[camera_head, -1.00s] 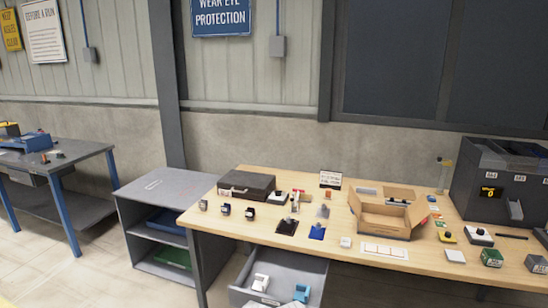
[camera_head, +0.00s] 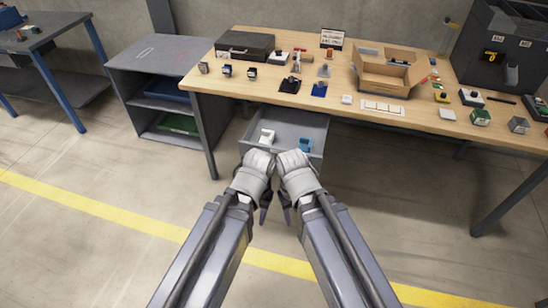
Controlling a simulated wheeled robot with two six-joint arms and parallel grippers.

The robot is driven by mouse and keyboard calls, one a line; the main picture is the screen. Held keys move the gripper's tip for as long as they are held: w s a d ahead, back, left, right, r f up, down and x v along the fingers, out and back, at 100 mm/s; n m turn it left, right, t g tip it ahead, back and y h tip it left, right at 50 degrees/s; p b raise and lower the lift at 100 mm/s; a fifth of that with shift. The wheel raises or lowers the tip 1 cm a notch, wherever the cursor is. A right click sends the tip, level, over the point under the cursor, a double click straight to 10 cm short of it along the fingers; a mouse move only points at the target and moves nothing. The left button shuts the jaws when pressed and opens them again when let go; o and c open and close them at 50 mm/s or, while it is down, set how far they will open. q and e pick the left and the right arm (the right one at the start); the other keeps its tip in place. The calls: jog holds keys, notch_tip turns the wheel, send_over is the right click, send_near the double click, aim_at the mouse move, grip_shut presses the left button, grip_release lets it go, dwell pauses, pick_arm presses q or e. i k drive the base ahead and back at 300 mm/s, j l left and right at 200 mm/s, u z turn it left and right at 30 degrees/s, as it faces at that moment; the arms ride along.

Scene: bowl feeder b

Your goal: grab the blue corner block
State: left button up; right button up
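A light blue block (camera_head: 305,144), which looks like the blue corner block, lies in the open grey drawer (camera_head: 288,118) under the table, in the head view. Its exact shape is too small to tell. A white block (camera_head: 267,136) lies to its left in the same drawer. My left gripper (camera_head: 264,214) and my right gripper (camera_head: 287,214) hang side by side in front of the drawer, apart from the blocks. Their dark fingers are partly hidden by my wrists, so their opening does not show. Neither gripper visibly holds anything.
A grey shelf (camera_head: 165,55) stands at the left. The floor (camera_head: 90,240) in front is clear.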

aim_at(306, 144)
jog(key=i+l+z, duration=0.45)
jog(key=i+l, duration=0.25)
jog(key=i, duration=0.1)
